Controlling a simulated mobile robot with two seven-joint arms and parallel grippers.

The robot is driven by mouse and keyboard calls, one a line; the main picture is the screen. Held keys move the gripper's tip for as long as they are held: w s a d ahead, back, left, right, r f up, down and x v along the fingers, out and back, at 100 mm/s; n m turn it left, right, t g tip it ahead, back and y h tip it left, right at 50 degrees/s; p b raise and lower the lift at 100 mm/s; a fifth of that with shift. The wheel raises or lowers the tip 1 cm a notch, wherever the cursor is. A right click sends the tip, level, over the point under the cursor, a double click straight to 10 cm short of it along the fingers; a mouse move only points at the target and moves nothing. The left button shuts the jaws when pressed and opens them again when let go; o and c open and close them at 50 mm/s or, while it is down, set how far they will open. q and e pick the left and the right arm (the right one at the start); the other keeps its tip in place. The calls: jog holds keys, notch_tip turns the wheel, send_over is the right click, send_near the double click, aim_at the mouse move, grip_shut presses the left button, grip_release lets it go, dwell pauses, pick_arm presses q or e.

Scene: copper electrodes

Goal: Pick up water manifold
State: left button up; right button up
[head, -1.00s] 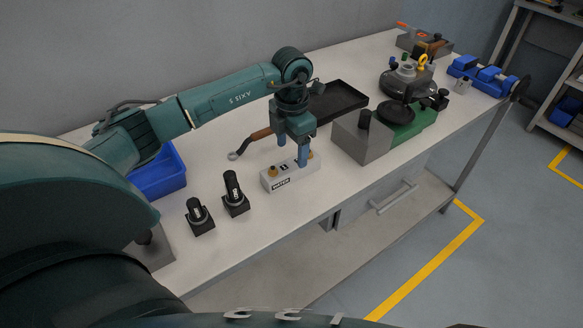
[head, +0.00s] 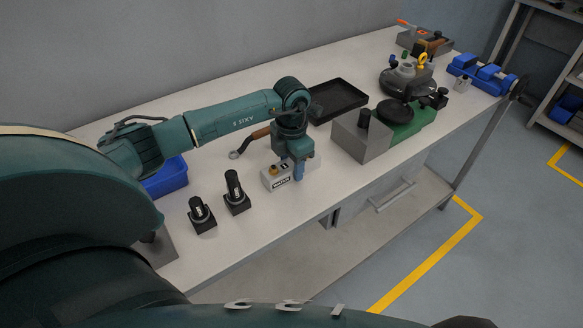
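The water manifold is a pale block (head: 281,184) labelled WATER, with a brass fitting on top, lying near the front edge of the workbench. My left gripper (head: 297,172) points down over its right half, with a blue finger in front of the block's front face. The other finger and part of the block are hidden behind the gripper, so I cannot tell whether the fingers touch or hold it. My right gripper is not in view.
Two black cylinders on square bases (head: 236,192) (head: 201,215) stand left of the manifold. A grey block (head: 360,137) and black tray (head: 338,99) are to the right.

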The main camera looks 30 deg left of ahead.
pick_arm(q)
jog(key=c, duration=0.9)
jog(key=shift+w+r, duration=0.1)
jog(key=shift+r, duration=0.05)
